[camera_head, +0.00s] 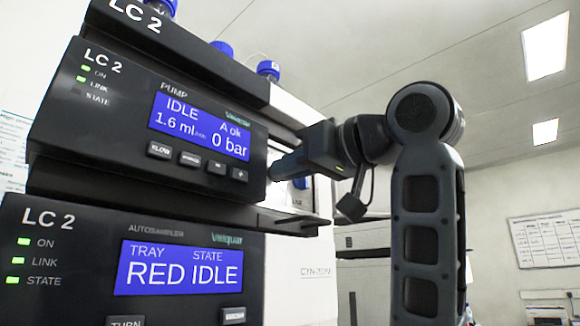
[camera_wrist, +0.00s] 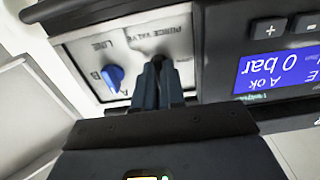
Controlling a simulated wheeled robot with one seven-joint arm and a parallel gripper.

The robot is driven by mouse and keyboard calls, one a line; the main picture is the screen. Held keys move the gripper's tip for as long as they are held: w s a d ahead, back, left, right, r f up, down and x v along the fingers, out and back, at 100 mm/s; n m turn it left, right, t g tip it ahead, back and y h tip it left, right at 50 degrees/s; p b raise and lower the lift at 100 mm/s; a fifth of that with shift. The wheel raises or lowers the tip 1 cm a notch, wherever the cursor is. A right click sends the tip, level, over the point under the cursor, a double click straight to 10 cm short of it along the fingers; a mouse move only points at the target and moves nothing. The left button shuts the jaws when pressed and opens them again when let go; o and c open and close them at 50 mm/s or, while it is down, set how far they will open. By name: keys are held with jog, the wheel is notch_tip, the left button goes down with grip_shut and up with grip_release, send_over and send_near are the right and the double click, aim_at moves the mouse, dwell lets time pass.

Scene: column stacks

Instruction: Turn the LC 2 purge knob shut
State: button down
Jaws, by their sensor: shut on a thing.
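The LC 2 pump module (camera_head: 110,115) shows IDLE, 1.6 ml/min, A ok and 0 bar on its blue screen (camera_head: 200,127). In the wrist view, its pale valve panel (camera_wrist: 75,45) appears turned over, with the labels PURGE VALVE and LINE. My gripper (camera_wrist: 160,68) is at the PURGE VALVE side, its dark fingers shut on the purge knob, which they hide. The knob's angle cannot be told. In the head view my gripper (camera_head: 274,172) reaches the pump's right side. A blue LINE knob (camera_wrist: 114,77) sits beside the fingers, apart from them, near the letters A and B.
The LC 2 autosampler (camera_head: 90,285) below the pump reads TRAY RED, STATE IDLE. A dark ledge (camera_head: 285,222) juts out below my gripper. Blue-capped bottles (camera_head: 268,68) stand on top of the stack. Open room lies to the right, with a wall board (camera_head: 545,238) far behind.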

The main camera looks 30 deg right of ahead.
jog(key=c, duration=1.2)
grip_release()
jog(key=b+v, duration=0.1)
jog(key=v, duration=0.6)
jog(key=shift+s+d+b, duration=0.1)
jog(key=shift+s+b, duration=0.25)
